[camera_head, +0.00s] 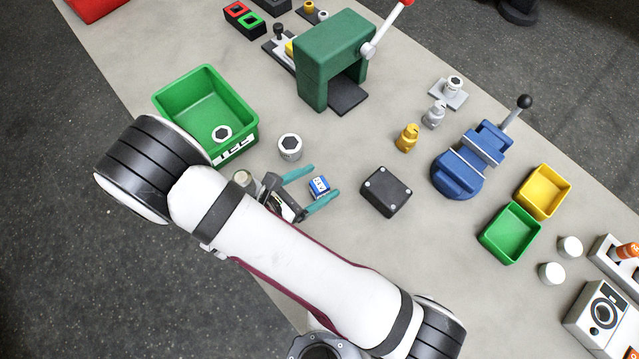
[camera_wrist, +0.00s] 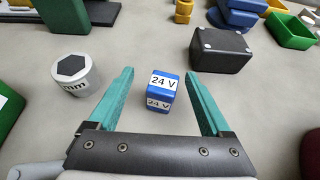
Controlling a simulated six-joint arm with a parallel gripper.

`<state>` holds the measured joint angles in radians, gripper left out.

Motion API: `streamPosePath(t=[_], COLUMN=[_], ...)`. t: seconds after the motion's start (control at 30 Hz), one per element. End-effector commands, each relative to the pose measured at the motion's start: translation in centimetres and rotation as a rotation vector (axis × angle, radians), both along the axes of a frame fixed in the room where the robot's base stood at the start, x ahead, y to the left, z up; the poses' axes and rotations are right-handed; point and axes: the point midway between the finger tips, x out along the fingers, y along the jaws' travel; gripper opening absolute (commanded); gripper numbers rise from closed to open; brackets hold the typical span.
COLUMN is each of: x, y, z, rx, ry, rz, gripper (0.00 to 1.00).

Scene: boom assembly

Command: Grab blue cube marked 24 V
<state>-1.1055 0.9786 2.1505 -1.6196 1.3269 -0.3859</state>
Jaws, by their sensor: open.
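The blue cube marked 24 V (camera_head: 319,186) stands on the grey table, with white labels on its top and near side. In the wrist view the cube (camera_wrist: 160,92) sits between the two teal fingers, with a gap on each side. My gripper (camera_head: 324,186) is open and its fingers reach out on either side of the cube, apart from it. In the wrist view my gripper (camera_wrist: 159,78) holds nothing.
A white cylinder with a black hexagon (camera_head: 290,147) stands left of the cube. A black box (camera_head: 386,191) is to its right. A green bin (camera_head: 160,104), a green press (camera_head: 318,62) and a blue vise (camera_head: 456,176) stand farther off. Bare table lies beyond the cube.

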Motion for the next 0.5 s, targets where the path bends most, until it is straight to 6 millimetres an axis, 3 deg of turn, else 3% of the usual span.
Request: streamPosePath(t=[0.2, 0.43, 0.5], x=[1.8, 2.1, 2.0], y=[-2.6, -2.8, -2.7], z=[-2.2, -2.3, -2.3], rx=[-0.001, 0.002, 0.002], ry=[0.002, 0.0, 0.0], rz=[-0.004, -0.002, -0.002], gripper=[0.82, 0.82, 0.7])
